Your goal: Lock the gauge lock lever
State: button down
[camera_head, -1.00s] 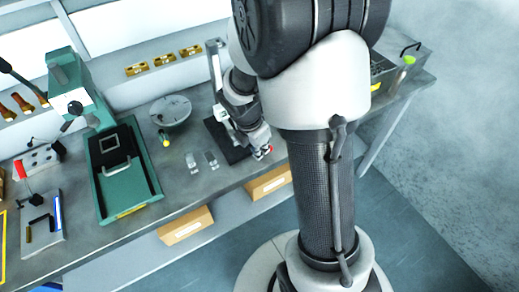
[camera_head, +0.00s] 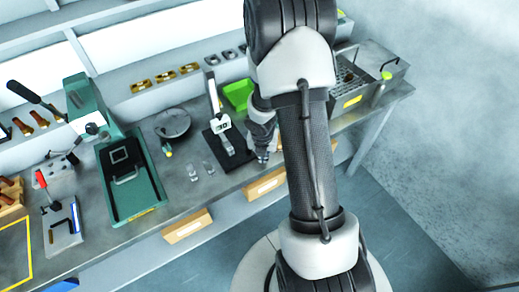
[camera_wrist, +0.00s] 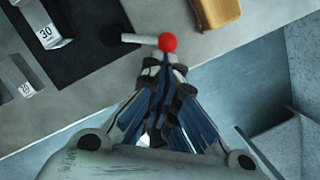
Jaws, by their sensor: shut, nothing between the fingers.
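The gauge (camera_head: 221,124) stands on a black base plate (camera_head: 240,158) on the bench, with an upright column and a small display. In the wrist view, the lock lever (camera_wrist: 146,39) is a pale rod with a red ball knob (camera_wrist: 168,42), lying roughly sideways at the edge of the black base. My gripper (camera_wrist: 166,70) is shut and empty, its fingertips close to the red knob; I cannot tell whether they touch. In the head view, my gripper (camera_head: 263,157) is low beside the base's right side, and I cannot make out the knob there.
Blocks marked 30 (camera_wrist: 50,35) and 20 (camera_wrist: 27,90) stand left in the wrist view. A green bin (camera_head: 238,95) is behind the gauge. A green press (camera_head: 133,180), a round plate (camera_head: 173,124) and clear blocks (camera_head: 192,167) stand left. A wooden piece (camera_wrist: 213,14) lies near the edge.

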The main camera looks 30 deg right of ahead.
jog(key=d+n+p, duration=0.1)
jog(key=p, duration=0.1)
jog(key=w+d+n+p, duration=0.1)
jog(key=n+p, duration=0.1)
jog(key=shift+r+n+y, duration=0.15)
jog(key=shift+n+y, duration=0.15)
jog(key=shift+w, duration=0.1)
jog(key=shift+f, duration=0.2)
jog(key=shift+a, duration=0.15)
jog(key=shift+w+a, duration=0.35)
jog(key=shift+a, duration=0.25)
